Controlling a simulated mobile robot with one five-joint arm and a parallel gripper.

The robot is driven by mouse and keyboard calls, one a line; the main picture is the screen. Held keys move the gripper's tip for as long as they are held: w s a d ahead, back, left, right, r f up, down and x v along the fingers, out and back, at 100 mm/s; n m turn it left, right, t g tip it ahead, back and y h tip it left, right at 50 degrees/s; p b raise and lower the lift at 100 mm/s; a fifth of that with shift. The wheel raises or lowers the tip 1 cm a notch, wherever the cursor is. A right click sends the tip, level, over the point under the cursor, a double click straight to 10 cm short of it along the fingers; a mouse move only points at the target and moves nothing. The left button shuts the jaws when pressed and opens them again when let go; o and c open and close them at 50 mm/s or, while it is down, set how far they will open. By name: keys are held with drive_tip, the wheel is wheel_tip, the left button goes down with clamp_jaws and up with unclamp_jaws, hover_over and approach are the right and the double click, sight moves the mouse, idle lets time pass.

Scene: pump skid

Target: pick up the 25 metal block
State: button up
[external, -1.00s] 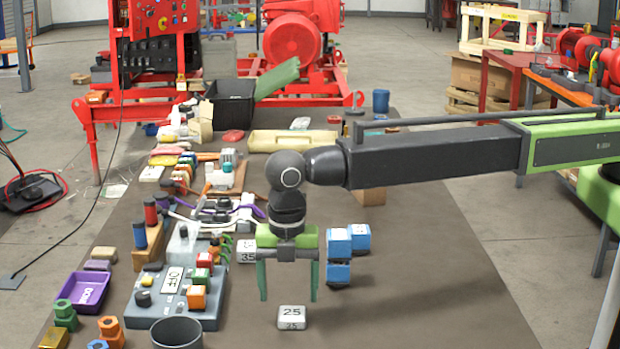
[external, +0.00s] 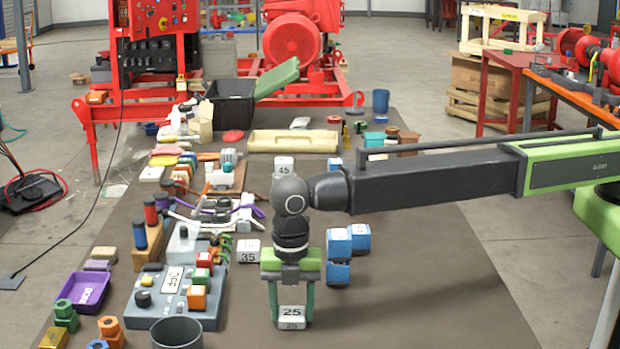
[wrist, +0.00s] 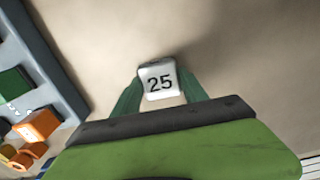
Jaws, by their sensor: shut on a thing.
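The 25 metal block (external: 291,317) is a small white-silver cube marked 25, standing on the brown mat near its front. My gripper (external: 291,312) points straight down with its green fingers on either side of the block, shut on it. In the wrist view the block (wrist: 160,82) sits between the two fingertips, its 25 facing up. The block appears to be still at mat level. Similar blocks marked 35 (external: 248,251) and 45 (external: 284,167) stand farther back on the mat.
A grey control box (external: 175,300) with coloured buttons lies left of my gripper, and a dark round cup (external: 177,333) stands in front of it. Blue blocks (external: 340,245) stand behind and right of my gripper. The mat's front right (external: 430,310) is clear.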

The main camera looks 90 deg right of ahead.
sight(292, 312)
drive_tip(key=c, duration=0.4)
wheel_tip(292, 312, up, 10)
drive_tip(key=p, duration=1)
